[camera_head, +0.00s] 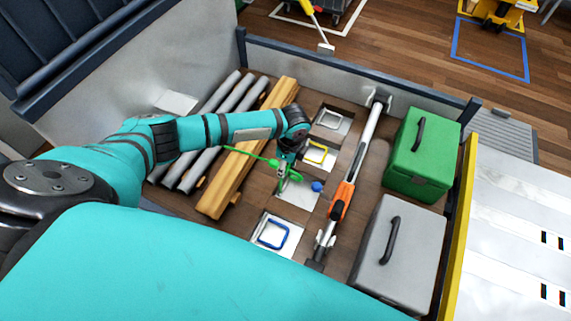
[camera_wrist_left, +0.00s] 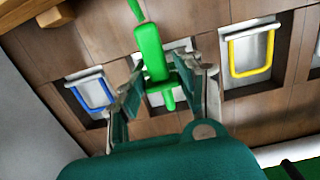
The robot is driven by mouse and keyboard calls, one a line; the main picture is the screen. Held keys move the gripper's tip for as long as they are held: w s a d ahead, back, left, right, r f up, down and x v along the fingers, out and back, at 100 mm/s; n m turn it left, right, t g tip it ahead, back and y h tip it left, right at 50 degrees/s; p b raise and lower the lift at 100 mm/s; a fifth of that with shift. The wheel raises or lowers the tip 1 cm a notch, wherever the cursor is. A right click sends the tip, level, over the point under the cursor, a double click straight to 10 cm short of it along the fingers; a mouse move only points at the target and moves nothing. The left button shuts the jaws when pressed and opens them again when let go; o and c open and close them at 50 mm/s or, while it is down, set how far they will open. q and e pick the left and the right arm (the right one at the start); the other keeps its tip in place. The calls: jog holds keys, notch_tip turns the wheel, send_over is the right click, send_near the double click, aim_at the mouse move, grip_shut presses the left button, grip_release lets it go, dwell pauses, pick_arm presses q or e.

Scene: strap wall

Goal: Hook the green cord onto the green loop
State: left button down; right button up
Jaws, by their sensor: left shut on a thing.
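The green cord (camera_head: 245,154) runs from the left over the wooden beams to my left gripper (camera_head: 284,168). In the left wrist view, the cord's thick green end piece (camera_wrist_left: 151,55) lies between the fingers of my left gripper (camera_wrist_left: 160,85), which is shut on it above a pale plate. The green loop (camera_head: 291,183) shows just below the gripper in the head view, on the middle plate. In the wrist view the loop is largely hidden behind the end piece, so I cannot tell whether they touch. My right gripper is not in view.
A yellow loop (camera_head: 316,154), a white loop (camera_head: 329,119) and a blue loop (camera_head: 272,234) sit on neighbouring plates. A blue ball (camera_head: 318,186) lies beside the green loop. An orange-and-grey bar (camera_head: 340,200), a green case (camera_head: 422,150) and a grey case (camera_head: 398,246) stand to the right.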

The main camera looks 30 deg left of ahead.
aim_at(273, 162)
pick_arm(q)
jog(key=shift+a, duration=0.1)
jog(key=shift+a+p, duration=0.3)
jog(key=shift+a, duration=0.7)
jog(key=shift+a, duration=0.2)
jog(key=shift+s+a+p, duration=0.1)
jog(key=shift+a+p, duration=0.2)
jog(key=shift+a, duration=0.4)
jog(key=c, duration=0.8)
grip_release()
jog(key=shift+o, duration=0.2)
notch_tip(273, 162, up, 12)
jog(key=d, duration=0.1)
jog(key=shift+d, duration=0.1)
